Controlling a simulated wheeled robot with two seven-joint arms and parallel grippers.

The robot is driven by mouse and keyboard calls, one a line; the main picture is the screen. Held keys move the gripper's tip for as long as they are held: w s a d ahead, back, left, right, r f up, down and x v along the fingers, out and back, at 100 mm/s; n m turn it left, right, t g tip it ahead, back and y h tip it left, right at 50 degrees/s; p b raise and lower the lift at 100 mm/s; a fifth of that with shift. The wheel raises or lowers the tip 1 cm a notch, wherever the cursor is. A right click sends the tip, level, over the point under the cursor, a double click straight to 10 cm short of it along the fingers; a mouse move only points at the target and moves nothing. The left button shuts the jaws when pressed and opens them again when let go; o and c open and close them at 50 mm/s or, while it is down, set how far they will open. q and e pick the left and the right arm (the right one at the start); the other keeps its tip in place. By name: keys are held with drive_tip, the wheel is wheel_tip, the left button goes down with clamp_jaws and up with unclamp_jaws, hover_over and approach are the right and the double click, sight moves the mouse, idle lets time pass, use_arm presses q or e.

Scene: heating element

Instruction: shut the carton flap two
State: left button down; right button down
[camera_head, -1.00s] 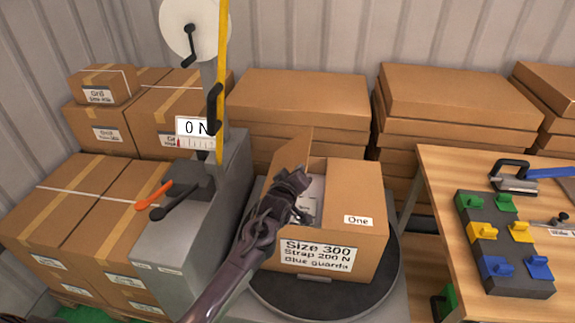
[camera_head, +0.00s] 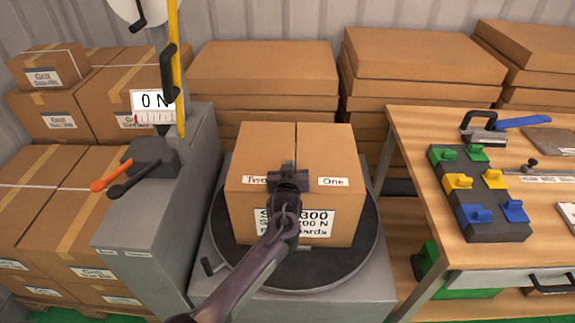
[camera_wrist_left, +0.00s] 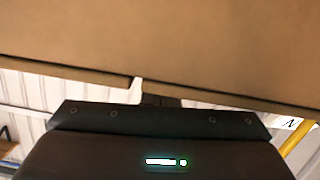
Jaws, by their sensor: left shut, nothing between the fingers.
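The carton (camera_head: 265,215) stands on a dark round turntable (camera_head: 355,250). Its flap labelled Two (camera_head: 262,150) lies flat on the left half of the top, and the flap labelled One (camera_head: 327,150) lies flat on the right half, with a thin seam between them. My left gripper (camera_head: 288,172) is shut and empty, over the front middle of the carton, covering part of the Size 300 label. I cannot tell whether it touches the carton. In the left wrist view the brown cardboard (camera_wrist_left: 160,45) fills the upper part, and the fingers are mostly hidden. My right gripper is not in view.
A grey strapping machine with a 0 N scale (camera_head: 153,107) and an orange lever (camera_head: 110,178) stands left of the turntable. A wooden table (camera_head: 410,140) with coloured clips (camera_head: 480,195) is at right. Stacked cartons (camera_head: 265,70) stand behind.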

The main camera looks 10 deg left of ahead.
use_arm(q)
drive_tip(key=shift+f, duration=0.35)
idle(0.3)
